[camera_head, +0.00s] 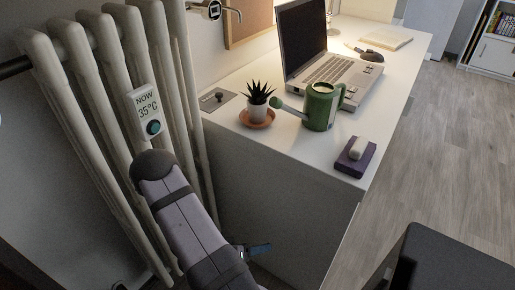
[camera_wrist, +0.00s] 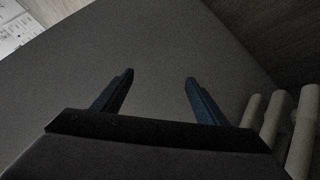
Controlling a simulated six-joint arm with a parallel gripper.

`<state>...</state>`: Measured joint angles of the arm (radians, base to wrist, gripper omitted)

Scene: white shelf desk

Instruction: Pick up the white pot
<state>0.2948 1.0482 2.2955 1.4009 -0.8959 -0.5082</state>
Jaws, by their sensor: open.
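The white pot (camera_head: 258,111) holds a dark spiky plant (camera_head: 258,92) and stands upright on a terracotta saucer (camera_head: 257,124) near the desk's left end, in the head view. My gripper (camera_head: 262,249) is low beside the desk's side panel, well below the desktop and apart from the pot. In the wrist view my gripper (camera_wrist: 159,78) shows two blue fingers spread apart with nothing between them. The pot is not in the wrist view.
A green watering can (camera_head: 320,108) stands right of the pot, its spout close to it. A laptop (camera_head: 330,72) is behind. A purple box (camera_head: 356,160) lies near the front edge. The white radiator (camera_head: 85,105) stands left of the desk (camera_head: 300,150).

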